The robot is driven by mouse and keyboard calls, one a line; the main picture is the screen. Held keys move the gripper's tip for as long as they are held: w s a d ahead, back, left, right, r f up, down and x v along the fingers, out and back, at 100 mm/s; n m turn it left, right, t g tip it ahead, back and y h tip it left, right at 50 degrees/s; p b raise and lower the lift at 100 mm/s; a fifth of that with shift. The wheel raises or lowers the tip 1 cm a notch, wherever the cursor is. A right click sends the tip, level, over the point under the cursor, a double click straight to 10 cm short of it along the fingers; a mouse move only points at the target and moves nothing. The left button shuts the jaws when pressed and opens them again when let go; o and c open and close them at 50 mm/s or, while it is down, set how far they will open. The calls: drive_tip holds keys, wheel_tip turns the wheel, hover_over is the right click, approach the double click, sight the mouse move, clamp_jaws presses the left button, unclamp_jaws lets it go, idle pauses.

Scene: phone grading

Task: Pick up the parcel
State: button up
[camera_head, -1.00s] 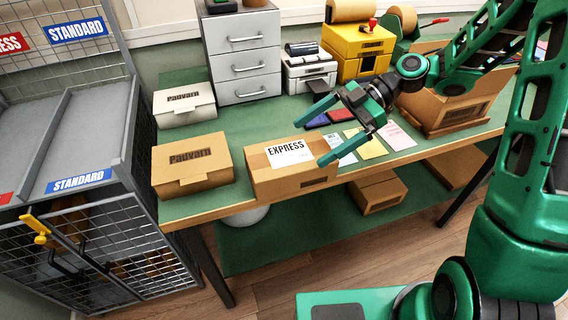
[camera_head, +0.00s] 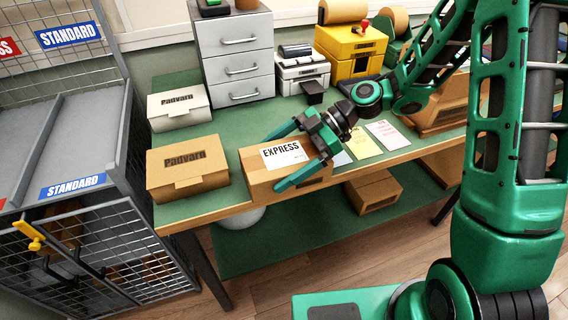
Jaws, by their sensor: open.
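The parcel is a brown cardboard box (camera_head: 257,176) with a white EXPRESS label, lying at the front edge of the green table. My gripper (camera_head: 277,161) is open, with one green finger toward the back and the other toward the front of the parcel. The fingers overlap the parcel's right part in the head view. I cannot tell whether they touch it. My gripper hides part of the parcel's right end.
A brown Padvarn box (camera_head: 187,170) lies left of the parcel, with a white box (camera_head: 180,107) behind it. Grey drawers (camera_head: 238,60) and a label printer (camera_head: 302,73) stand behind. Cards lie to the right. A wire cage (camera_head: 75,150) stands at the left.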

drive_tip(key=shift+x, duration=0.85)
drive_tip(key=shift+c, duration=0.3)
drive_tip(key=c, duration=1)
